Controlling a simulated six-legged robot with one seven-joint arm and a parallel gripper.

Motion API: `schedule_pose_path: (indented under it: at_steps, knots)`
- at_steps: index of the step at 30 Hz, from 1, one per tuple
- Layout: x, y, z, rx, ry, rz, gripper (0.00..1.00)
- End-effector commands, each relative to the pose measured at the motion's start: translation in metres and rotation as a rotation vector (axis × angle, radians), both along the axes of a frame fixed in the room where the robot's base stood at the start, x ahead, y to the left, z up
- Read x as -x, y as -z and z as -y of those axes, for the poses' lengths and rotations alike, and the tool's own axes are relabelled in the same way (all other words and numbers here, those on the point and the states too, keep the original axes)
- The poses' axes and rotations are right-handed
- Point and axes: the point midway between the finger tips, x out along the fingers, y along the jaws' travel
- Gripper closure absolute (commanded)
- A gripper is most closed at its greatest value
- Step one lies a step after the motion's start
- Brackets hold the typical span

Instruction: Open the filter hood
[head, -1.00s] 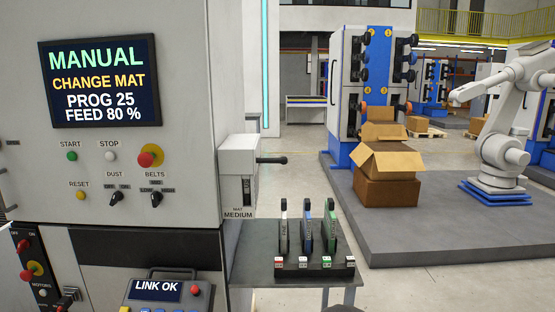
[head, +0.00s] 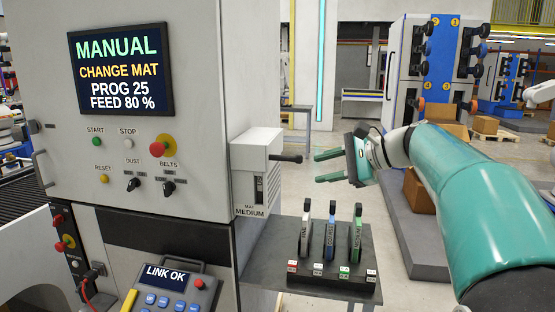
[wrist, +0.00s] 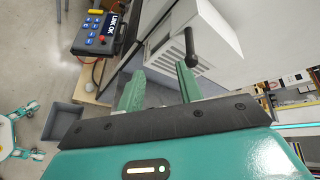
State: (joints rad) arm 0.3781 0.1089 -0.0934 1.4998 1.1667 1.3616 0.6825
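The hood appears to be the white box (head: 257,165) on the right side of the machine, marked MAT MEDIUM below. It looks closed. Its black bar handle (head: 287,158) sticks out to the right. The box also shows in the wrist view (wrist: 172,50), with the handle (wrist: 190,47) just beyond my fingers. My gripper (head: 321,167) is open and empty, to the right of the handle, with its green fingers pointing left at it. A small gap separates the left-pointing fingertips and the handle in the head view; the handle is not between the fingers.
A dark side shelf (head: 265,262) holds a rack of three upright mats (head: 330,235) below the hood. A control panel (head: 118,72) reads MANUAL, CHANGE MAT. A LINK OK pendant (head: 172,285) stands in front. A cardboard box (head: 418,190) lies behind my arm.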

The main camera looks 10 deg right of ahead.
Motion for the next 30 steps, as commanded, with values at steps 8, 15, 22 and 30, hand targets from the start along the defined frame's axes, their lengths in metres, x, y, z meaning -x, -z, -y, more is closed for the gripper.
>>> schedule_pose_path:
  at_steps: [8, 15, 22, 30]
  knots:
    - [-0.03, -0.023, 0.024, -0.178, 0.034, 0.004, 0.64]
    - [-0.05, -0.014, -0.002, -0.178, 0.032, 0.001, 0.64]
    - [-0.078, -0.001, -0.036, -0.178, 0.03, 0.001, 0.64]
    - [-0.106, 0.011, -0.067, -0.177, 0.032, 0.003, 0.64]
